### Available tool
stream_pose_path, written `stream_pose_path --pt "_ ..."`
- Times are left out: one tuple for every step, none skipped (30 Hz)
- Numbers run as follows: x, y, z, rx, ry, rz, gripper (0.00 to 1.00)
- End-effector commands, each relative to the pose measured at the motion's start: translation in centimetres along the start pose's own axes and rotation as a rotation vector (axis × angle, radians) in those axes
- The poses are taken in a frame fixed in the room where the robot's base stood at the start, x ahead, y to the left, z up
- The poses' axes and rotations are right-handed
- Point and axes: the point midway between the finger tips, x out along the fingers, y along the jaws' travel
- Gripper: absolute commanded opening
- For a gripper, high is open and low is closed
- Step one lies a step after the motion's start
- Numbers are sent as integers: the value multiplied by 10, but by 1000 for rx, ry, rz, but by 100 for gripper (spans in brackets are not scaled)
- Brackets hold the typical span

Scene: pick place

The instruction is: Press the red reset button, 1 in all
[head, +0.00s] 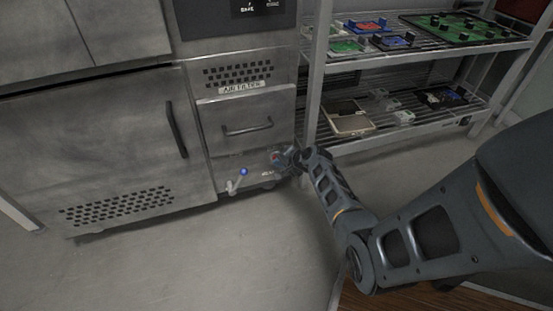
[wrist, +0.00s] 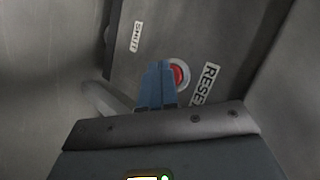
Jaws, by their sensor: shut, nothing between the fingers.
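The red reset button (wrist: 182,74) is round, with a pale ring, and sits on the grey panel beside a label reading "RESE" (wrist: 207,84), the rest of which is cut off by my gripper's body. My gripper (wrist: 160,66) has its blue fingers shut together with nothing between them. The fingertips overlap the left part of the button in the wrist view; I cannot tell whether they touch it. In the head view my gripper (head: 280,157) is low at the cabinet's lower right corner, and the button is hard to make out there.
A lever with a blue knob (head: 244,171) sticks out from the panel left of my gripper. A "SHUT" label (wrist: 136,37) is on the panel. A drawer handle (head: 247,129) is above. A metal shelf rack (head: 313,95) with boards stands right. The floor in front is clear.

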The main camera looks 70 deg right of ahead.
Motion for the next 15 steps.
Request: stream_pose_path --pt "1 -1 -1 0 1 -1 0" --pt "1 -1 -1 0 1 -1 0" --pt "1 -1 -1 0 1 -1 0" --pt "0 -1 -1 0 1 -1 0" --pt "0 -1 -1 0 1 -1 0" --pt "0 -1 -1 0 1 -1 0" --pt "0 -1 -1 0 1 -1 0" --pt "0 -1 -1 0 1 -1 0" --pt "0 -1 -1 0 1 -1 0" --pt "0 -1 -1 0 1 -1 0" --pt "0 -1 -1 0 1 -1 0" --pt "-1 -1 0 0 1 -1 0" --pt "-1 0 0 0 1 -1 0" --pt "-2 0 1 1 1 -1 0" --pt "-3 1 2 1 1 -1 0"
